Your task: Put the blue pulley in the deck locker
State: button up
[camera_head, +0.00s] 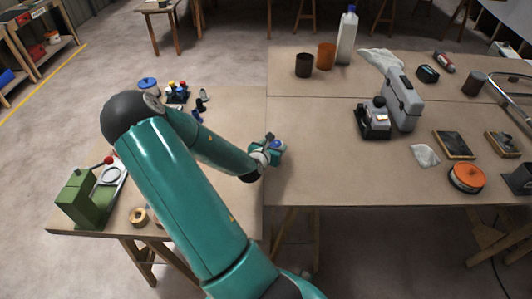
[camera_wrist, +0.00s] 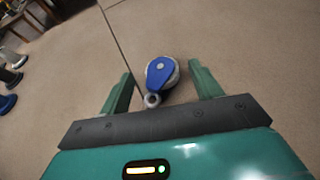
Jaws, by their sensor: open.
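The blue pulley (camera_wrist: 161,70) lies on the brown table top, a blue teardrop cheek over a grey wheel with a metal eye toward me. My gripper (camera_wrist: 160,78) is open, with one green finger on each side of the pulley and gaps between. In the head view my gripper (camera_head: 272,150) is low over the table near the seam, and only a bit of blue shows there. No container is clearly recognisable as the deck locker; an upright grey case (camera_head: 403,100) stands on the right table and may be it.
A small grey and black device (camera_head: 374,119) stands beside the case. A white bottle (camera_head: 347,36), an orange cup (camera_head: 326,56) and a dark cup (camera_head: 304,65) stand at the back. An orange reel (camera_head: 467,177) is at right. The table right of my gripper is clear.

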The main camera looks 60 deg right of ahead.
jog(key=v, duration=0.8)
jog(key=shift+r, duration=0.1)
